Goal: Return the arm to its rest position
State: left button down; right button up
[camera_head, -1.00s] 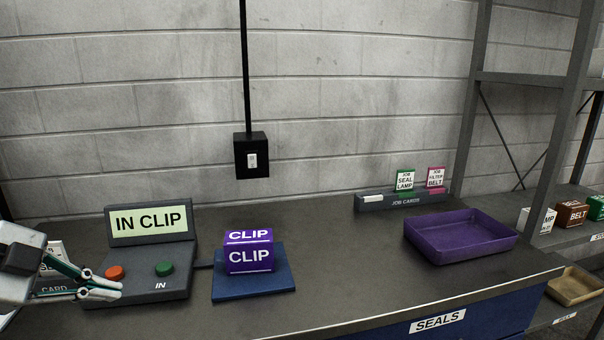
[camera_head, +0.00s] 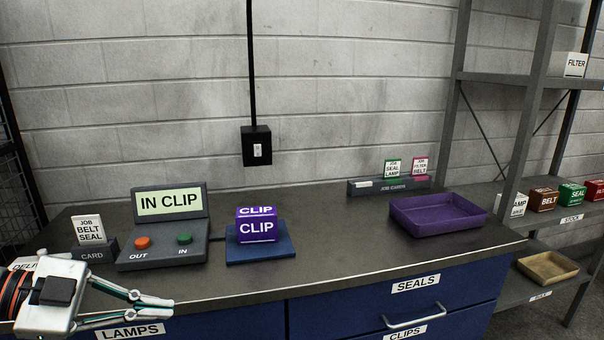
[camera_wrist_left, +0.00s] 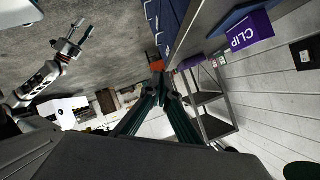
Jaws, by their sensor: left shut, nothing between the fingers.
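My left gripper (camera_head: 170,306) is shut and empty at the front edge of the counter, in front of the keypad and apart from it. In the left wrist view its fingers come together at their tips (camera_wrist_left: 157,68). My right gripper (camera_wrist_left: 74,38) shows in the left wrist view at the upper left, over the floor, with its two fingers apart and nothing between them. The grey keypad (camera_head: 163,255) has an orange OUT button, a green IN button and a screen reading IN CLIP. A purple CLIP box (camera_head: 257,227) sits on a blue pad (camera_head: 260,254).
A JOB BELT SEAL card (camera_head: 88,229) stands left of the keypad. A purple tray (camera_head: 437,215) is empty at the counter's right. A job-card rack (camera_head: 390,188) stands behind it. Shelves with labelled boxes (camera_head: 543,200) are at far right. The middle counter is clear.

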pick_arm(q)
jog(key=w+d+n+t+h+p, duration=0.1)
jog(key=d+n+t+h+p, duration=0.15)
jog(key=d+t+h, duration=0.25)
jog(key=a+f+n+t+y+p, duration=0.1)
jog(key=a+f+n+t+y, duration=0.15)
jog(key=f+n+y, duration=0.45)
jog(key=a+f+n+t+y, duration=0.2)
jog(key=f+n+t, duration=0.15)
jog(key=f, duration=0.65)
jog(key=s+d+f+n+g+y+p, duration=0.1)
jog(key=s+f+g+y, duration=0.1)
jog(key=s+f, duration=0.6)
jog(key=s+d+f+n+g+y, duration=0.1)
jog(key=s+f+g, duration=0.3)
jog(key=f, duration=0.9)
jog(key=s+y, duration=0.1)
jog(key=s, duration=0.2)
jog(key=shift+s+d+y+p, duration=0.25)
jog(key=shift+s+y+p, duration=0.1)
jog(key=shift+s+y, duration=0.05)
pick_arm(e)
jog(key=r, duration=0.1)
jog(key=s+r, duration=0.1)
jog(key=a+r, duration=0.1)
jog(key=shift+s+a+r, duration=0.1)
jog(key=shift+s+r, duration=0.05)
jog(key=shift+s, duration=0.1)
jog(key=shift+w+r, duration=0.15)
jog(key=shift+r, duration=0.15)
